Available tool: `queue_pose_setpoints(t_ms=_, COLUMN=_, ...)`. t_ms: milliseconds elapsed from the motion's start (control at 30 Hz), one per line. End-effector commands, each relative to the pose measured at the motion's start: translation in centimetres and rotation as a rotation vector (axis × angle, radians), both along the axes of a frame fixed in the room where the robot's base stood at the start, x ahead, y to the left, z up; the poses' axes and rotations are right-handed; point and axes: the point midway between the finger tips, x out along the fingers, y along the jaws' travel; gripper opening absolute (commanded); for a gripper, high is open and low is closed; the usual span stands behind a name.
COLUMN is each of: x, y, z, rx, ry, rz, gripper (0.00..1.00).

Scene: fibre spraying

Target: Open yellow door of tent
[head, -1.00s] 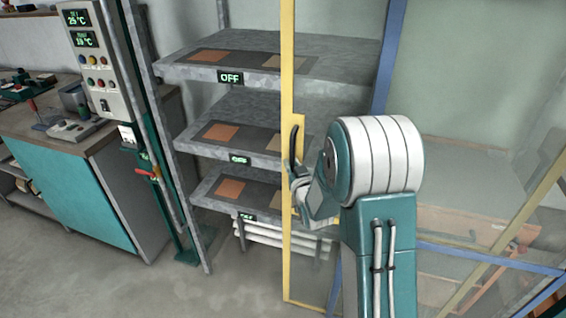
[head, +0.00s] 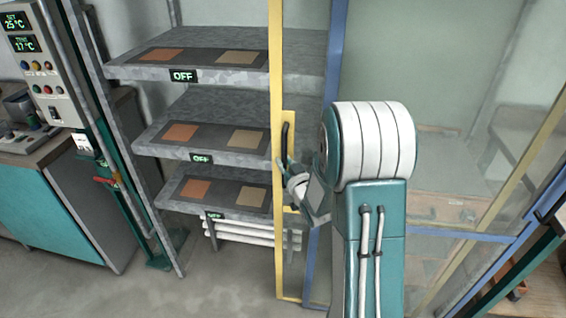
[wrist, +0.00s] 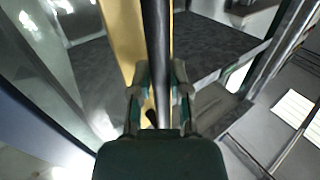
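The tent door has a yellow frame (head: 277,80) with a clear panel, and stands upright in front of the grey shelves. Its black handle (head: 285,138) is mounted on a yellow plate near mid height. My gripper (head: 283,170) is at the lower part of this handle, partly hidden behind my arm. In the wrist view, the black handle bar (wrist: 157,40) runs between the two fingers of my gripper (wrist: 160,72). The fingers sit close on both sides of the bar, with the yellow frame just behind it.
A blue post (head: 337,60) stands just right of the door's edge. Shelves (head: 225,142) with orange and tan plates and OFF signs are at left. A control box (head: 40,65) and a teal cabinet (head: 45,215) stand further left. Grey floor shows in front of the shelves.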

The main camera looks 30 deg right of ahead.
Motion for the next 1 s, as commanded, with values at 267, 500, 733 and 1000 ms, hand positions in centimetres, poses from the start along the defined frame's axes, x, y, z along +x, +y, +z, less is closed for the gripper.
queue_pose_setpoints(t_ms=267, x=0.0, y=0.0, z=0.0, rx=0.000, ry=0.000, rz=0.001, gripper=0.57)
queue_pose_setpoints(t_ms=500, x=-0.7, y=0.0, z=0.0, rx=0.000, ry=0.002, rz=0.000, gripper=0.57)
queue_pose_setpoints(t_ms=733, x=-4.5, y=0.1, z=-0.1, rx=0.000, ry=0.001, rz=-0.001, gripper=0.57)
queue_pose_setpoints(t_ms=1000, x=-7.3, y=0.3, z=-0.1, rx=0.000, ry=0.000, rz=0.000, gripper=0.57)
